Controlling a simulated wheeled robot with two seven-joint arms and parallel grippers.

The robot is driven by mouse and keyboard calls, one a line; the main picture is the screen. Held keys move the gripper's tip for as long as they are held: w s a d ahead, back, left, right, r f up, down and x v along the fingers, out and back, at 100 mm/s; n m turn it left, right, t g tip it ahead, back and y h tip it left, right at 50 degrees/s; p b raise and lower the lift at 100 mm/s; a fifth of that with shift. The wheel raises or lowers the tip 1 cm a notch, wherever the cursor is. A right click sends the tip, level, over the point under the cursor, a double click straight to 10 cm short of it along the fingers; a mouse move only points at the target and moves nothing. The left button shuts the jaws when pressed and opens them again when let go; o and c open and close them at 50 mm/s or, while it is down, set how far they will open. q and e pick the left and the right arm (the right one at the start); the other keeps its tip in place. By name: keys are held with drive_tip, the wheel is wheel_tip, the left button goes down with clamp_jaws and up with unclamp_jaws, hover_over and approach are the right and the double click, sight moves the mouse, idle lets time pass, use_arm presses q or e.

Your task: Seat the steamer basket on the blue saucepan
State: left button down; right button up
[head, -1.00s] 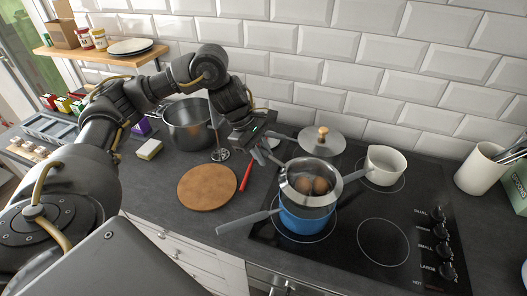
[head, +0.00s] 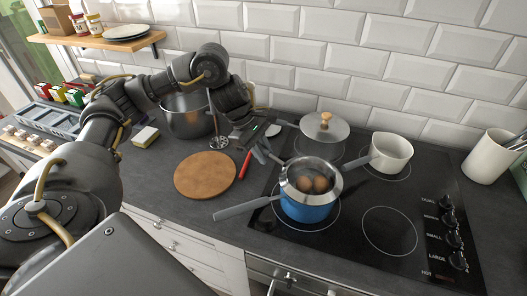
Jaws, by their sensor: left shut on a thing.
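The steel steamer basket (head: 297,188), with brown eggs in it, sits at the mouth of the blue saucepan (head: 308,212). Its rim looks roughly level and centred over the pan; I cannot tell whether it rests fully all round. The saucepan stands on the hob, its grey handle (head: 245,210) pointing left toward the front edge. My left gripper (head: 262,150) is shut on the basket's handle, behind and left of the pan. The fingertips are small and partly hidden. My right gripper is not in view.
A cream pot (head: 391,153) stands to the right, its handle reaching toward the basket. A lid with a wooden knob (head: 325,127) lies behind. A round board (head: 205,175), a red-handled utensil (head: 245,165) and a large steel pot (head: 184,118) are left. The front right burner (head: 389,231) is clear.

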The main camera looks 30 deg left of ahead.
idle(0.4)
use_arm(q)
drive_tip(key=shift+f, duration=0.25)
drive_tip(key=c, duration=0.7)
unclamp_jaws()
wheel_tip(320, 180, up, 2)
drive_tip(key=shift+r+p, duration=0.15)
drive_tip(key=shift+p, duration=0.65)
wheel_tip(320, 180, up, 6)
drive_tip(key=p, duration=0.5)
drive_tip(key=shift+f, duration=0.2)
